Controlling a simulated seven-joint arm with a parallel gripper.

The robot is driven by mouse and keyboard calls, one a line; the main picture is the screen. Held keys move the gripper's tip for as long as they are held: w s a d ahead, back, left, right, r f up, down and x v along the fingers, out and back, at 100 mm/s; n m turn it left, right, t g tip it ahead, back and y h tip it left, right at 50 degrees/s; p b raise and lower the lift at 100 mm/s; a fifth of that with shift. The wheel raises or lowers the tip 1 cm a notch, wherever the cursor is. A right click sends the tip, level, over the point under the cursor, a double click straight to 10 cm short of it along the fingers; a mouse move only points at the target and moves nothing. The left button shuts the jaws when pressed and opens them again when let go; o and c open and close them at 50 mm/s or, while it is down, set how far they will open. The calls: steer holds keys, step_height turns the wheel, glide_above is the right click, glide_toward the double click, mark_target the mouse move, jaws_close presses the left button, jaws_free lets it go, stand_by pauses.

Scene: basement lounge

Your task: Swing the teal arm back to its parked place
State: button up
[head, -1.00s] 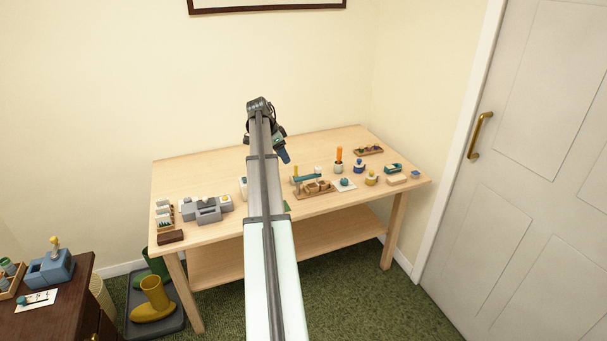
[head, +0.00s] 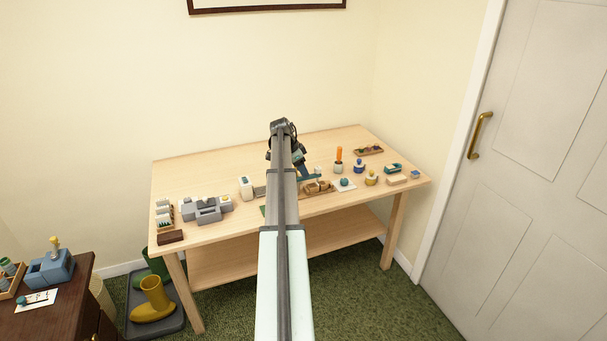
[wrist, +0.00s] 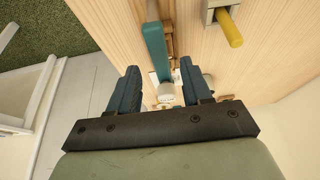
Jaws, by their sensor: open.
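The teal arm (head: 313,178) sits over a small wooden tray (head: 330,189) on the workbench, partly hidden by my own arm in the head view. In the wrist view the teal arm (wrist: 156,50) is a long bar with a white knob (wrist: 165,93) at its near end. My gripper (wrist: 158,67) is open, its two dark blue fingers on either side of the bar's near end, with gaps showing. I cannot tell how far above the bar the fingers are. In the head view my gripper (head: 304,166) is just left of the teal arm.
A grey device (head: 207,209) and a white box (head: 246,187) stand to the left on the bench. To the right are an orange stick in a pot (head: 339,160), a blue-topped item (head: 359,166) and a yellow one (head: 371,178). The bench's back left is clear.

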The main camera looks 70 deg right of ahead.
steer(key=shift+x, duration=1.2)
jaws_close()
